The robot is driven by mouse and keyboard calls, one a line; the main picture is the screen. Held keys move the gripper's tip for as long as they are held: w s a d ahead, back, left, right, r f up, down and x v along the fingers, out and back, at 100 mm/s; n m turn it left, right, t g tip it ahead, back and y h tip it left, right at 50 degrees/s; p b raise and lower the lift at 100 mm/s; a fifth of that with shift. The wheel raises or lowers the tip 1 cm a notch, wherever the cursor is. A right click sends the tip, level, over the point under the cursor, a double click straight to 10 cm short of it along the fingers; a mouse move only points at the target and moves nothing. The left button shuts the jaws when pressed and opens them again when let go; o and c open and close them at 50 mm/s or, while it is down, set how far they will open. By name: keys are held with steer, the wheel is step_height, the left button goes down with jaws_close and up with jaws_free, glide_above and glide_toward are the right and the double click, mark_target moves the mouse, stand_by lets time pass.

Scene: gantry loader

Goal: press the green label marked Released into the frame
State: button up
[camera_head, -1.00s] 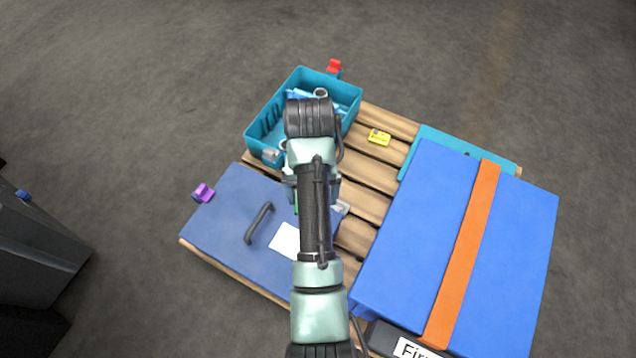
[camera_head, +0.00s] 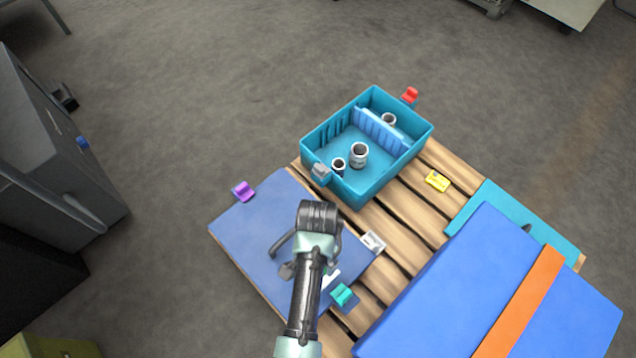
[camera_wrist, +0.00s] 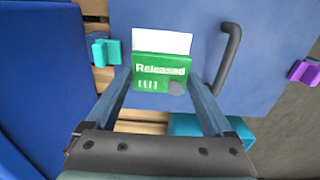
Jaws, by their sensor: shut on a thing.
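The green label (camera_wrist: 150,72) reads "Released" and sits between the fingers of my gripper (camera_wrist: 162,80), which is shut on it. Its text is upright in the wrist view. A white rectangle (camera_wrist: 162,40), which may be the frame, shows just beyond the label on the blue panel (camera_wrist: 185,15). The label overlaps its near edge in the picture; I cannot tell whether they touch.
A teal bin (camera_head: 345,187) holds white cylinders and a blue rack. A large blue box (camera_head: 480,285) with an orange strap stands right. A yellow item (camera_head: 437,181) lies on the slats.

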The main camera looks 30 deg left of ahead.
steer(key=shift+f+b, duration=2.15)
steer(key=shift+f, duration=0.6)
steer(key=shift+s+a+p, duration=0.1)
steer(key=shift+s+p, duration=0.05)
steer(key=shift+p, duration=0.3)
steer(key=shift+p, duration=0.65)
steer(key=shift+f, duration=0.15)
steer(key=shift+f, duration=0.25)
steer(key=o, duration=1.1)
